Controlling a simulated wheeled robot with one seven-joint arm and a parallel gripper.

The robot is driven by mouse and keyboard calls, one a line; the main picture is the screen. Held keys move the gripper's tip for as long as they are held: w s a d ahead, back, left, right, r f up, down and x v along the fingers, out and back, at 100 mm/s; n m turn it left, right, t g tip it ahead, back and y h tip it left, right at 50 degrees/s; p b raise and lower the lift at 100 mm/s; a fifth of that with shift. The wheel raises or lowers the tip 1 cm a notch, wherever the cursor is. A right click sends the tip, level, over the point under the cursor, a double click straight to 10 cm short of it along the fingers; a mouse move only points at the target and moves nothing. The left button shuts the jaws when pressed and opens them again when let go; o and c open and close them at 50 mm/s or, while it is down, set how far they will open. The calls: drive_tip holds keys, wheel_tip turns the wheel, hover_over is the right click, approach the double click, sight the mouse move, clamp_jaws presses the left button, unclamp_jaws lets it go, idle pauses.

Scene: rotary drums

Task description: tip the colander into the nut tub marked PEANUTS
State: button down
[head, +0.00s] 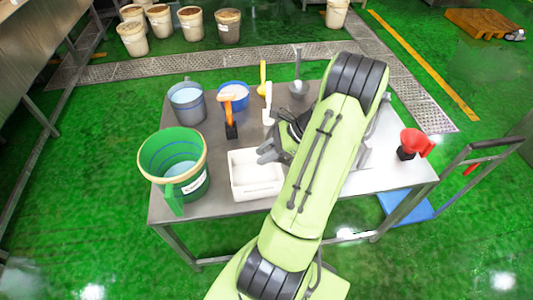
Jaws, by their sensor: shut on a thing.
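My gripper (269,151) shows only in part, its grey finger parts at the left of my green arm, close to the white rectangular tub. It is shut, but my arm hides what it holds. I cannot make out a colander; it may be behind my arm. A large green tub (197,184) with a pale rim and a white label stands at the table's left front. A grey bucket (188,113) and a blue bowl (240,107) stand behind it. The white rectangular tub (258,190) sits at front centre. I cannot read PEANUTS on any label.
Orange-handled (227,100), yellow-handled (263,75) and white-handled (267,103) tools and a grey ladle (298,86) stand along the back. A red funnel-like item (412,140) is at the right, by a cart (459,160). Several buckets stand on the floor behind.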

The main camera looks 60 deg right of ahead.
drive_tip(key=shift+w+a+f+g+h+b, duration=0.7)
drive_tip(key=shift+w+f+g+b, duration=0.2)
drive_tip(key=shift+b, duration=1.65)
wheel_tip(320, 180, down, 5)
drive_tip(key=w+a+g+h+b, duration=0.2)
drive_tip(key=w+b, duration=0.1)
drive_tip(key=b, duration=0.7)
drive_tip(key=shift+g+b, duration=0.3)
drive_tip(key=shift+g, duration=0.1)
idle(1.9)
drive_tip(key=shift+a, duration=0.15)
